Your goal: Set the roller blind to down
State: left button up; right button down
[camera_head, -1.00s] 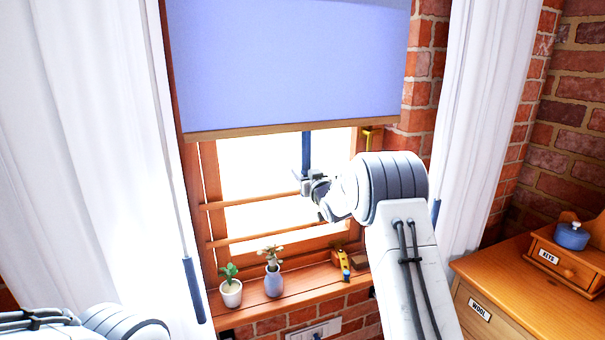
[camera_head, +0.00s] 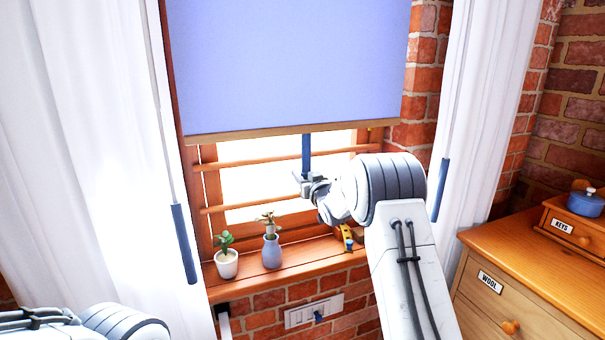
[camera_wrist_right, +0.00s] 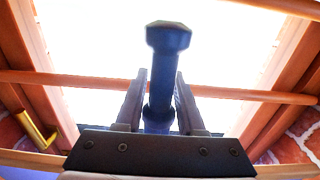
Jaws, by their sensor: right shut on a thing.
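The blue-lilac roller blind (camera_head: 295,65) covers the upper part of the window, its wooden hem bar (camera_head: 290,132) above a bright uncovered strip. A dark blue pull handle (camera_head: 306,150) hangs from the hem near its middle. My right gripper (camera_head: 305,183) is shut on the lower part of this handle, below the hem. In the right wrist view the handle (camera_wrist_right: 165,70) stands between my two fingers, its wider end clear of them. My left arm shows at the lower left of the head view; its gripper is outside the picture.
The sill (camera_head: 290,275) holds a white plant pot (camera_head: 226,264), a blue vase (camera_head: 272,252) and a small yellow item (camera_head: 347,237). White curtains (camera_head: 90,120) with blue-ended rods (camera_head: 184,243) hang on both sides. A wooden dresser (camera_head: 530,275) stands at right.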

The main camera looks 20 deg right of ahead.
notch_tip(320, 180, down, 18)
jog(key=b, duration=1.3)
jog(key=shift+f, duration=0.25)
jog(key=shift+s+d+f, duration=0.1)
jog(key=c, duration=0.8)
grip_release()
jog(key=shift+o, duration=0.4)
